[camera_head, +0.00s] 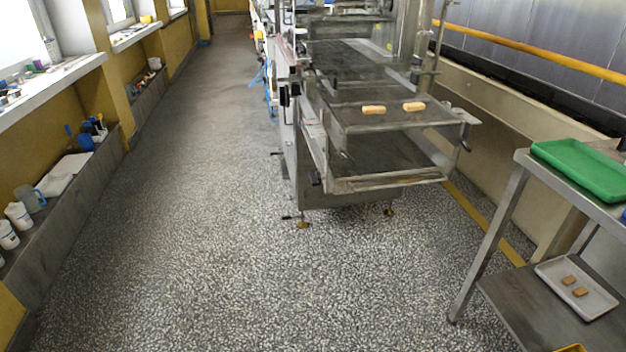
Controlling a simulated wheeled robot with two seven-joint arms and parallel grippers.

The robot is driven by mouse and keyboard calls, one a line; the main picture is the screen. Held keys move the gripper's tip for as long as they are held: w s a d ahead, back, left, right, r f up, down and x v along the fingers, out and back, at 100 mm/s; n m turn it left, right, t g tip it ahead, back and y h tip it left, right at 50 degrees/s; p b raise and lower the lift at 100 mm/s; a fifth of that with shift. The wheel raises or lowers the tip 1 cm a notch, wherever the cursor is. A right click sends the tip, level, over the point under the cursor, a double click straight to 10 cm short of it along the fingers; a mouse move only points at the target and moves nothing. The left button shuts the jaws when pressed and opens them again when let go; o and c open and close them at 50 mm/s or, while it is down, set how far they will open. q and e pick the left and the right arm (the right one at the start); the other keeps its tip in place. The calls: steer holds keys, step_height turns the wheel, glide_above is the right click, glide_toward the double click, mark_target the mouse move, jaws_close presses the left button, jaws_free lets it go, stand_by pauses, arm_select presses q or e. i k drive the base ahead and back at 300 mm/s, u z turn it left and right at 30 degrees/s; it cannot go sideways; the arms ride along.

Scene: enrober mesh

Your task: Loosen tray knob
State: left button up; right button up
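The enrober machine (310,150) stands ahead of me, right of the picture's centre. Its mesh belt (345,112) holds two orange-brown bars (373,109). Below the belt is a lower tray (385,184) with a metal rim. A small dark knob-like part (316,179) sits at the near left corner of the tray frame. Another dark handle-like part (466,146) is at the right end. I cannot tell which one is the tray knob. Neither of my grippers is in view.
A steel table (519,157) at right carries a green tray (585,168); its lower shelf holds a pale tray (557,268) with two small brown pieces. A ledge (75,210) with bottles and jugs runs along the left wall. The speckled floor (220,250) before the machine is clear.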

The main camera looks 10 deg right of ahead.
mark_target(316, 179)
steer(key=u, duration=0.6)
steer(key=i, duration=4.25)
steer(key=z, duration=3.85)
steer(key=i, duration=0.3)
steer(key=u, duration=0.1)
